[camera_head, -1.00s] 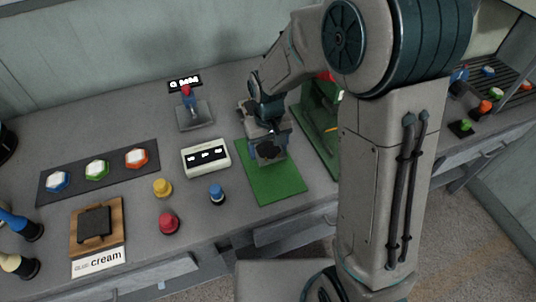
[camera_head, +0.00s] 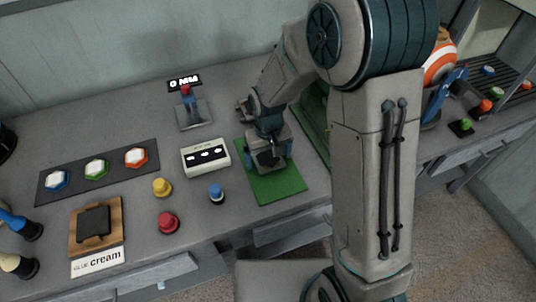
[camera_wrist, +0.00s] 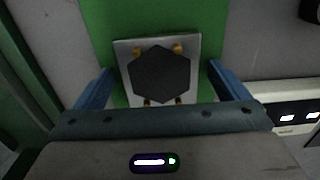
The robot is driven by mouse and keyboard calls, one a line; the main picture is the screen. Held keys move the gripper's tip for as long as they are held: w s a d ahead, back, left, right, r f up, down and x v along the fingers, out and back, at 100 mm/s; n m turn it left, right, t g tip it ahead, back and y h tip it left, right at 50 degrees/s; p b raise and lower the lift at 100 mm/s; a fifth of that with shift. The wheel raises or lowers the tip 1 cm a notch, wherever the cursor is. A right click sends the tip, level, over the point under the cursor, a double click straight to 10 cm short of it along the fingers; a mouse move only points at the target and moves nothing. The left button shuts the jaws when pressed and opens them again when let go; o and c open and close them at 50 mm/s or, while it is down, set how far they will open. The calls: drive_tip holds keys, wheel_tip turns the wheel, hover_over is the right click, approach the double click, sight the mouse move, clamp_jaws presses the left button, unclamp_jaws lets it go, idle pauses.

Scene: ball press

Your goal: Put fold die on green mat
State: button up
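The green mat (camera_head: 278,187) lies on the bench below my gripper (camera_head: 268,158). In the wrist view a square silver plate with a black hexagon and small brass pins, which looks like the fold die (camera_wrist: 122,47), sits over the green mat (camera_wrist: 100,22). My gripper's two blue fingers (camera_wrist: 160,88) stand on either side of this plate, with green showing between each finger and the plate, so the gripper is open. Whether the plate rests fully flat on the mat is hard to tell. The gripper covers most of it in the head view.
A white box with dark windows (camera_head: 206,158) stands left of the mat. Blue (camera_head: 217,194), yellow (camera_head: 162,187) and red (camera_head: 168,222) knobs stand nearby. A green press frame (camera_head: 314,112) is at the right, partly behind my arm. A striped ball (camera_head: 440,62) is farther right.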

sight(268, 158)
wheel_tip(268, 158, up, 12)
drive_tip(key=s+d+r+m+t, duration=0.1)
drive_tip(key=s+d+r+m, duration=0.1)
drive_tip(key=s+d, duration=0.5)
drive_tip(key=s+d+r+m+t, duration=0.1)
drive_tip(key=s+d+r+m, duration=0.1)
drive_tip(key=s+d+r, duration=0.2)
drive_tip(key=s+d, duration=0.3)
drive_tip(key=shift+s+t+p, duration=0.3)
drive_tip(key=shift+s+t, duration=0.05)
drive_tip(key=shift+t, duration=0.05)
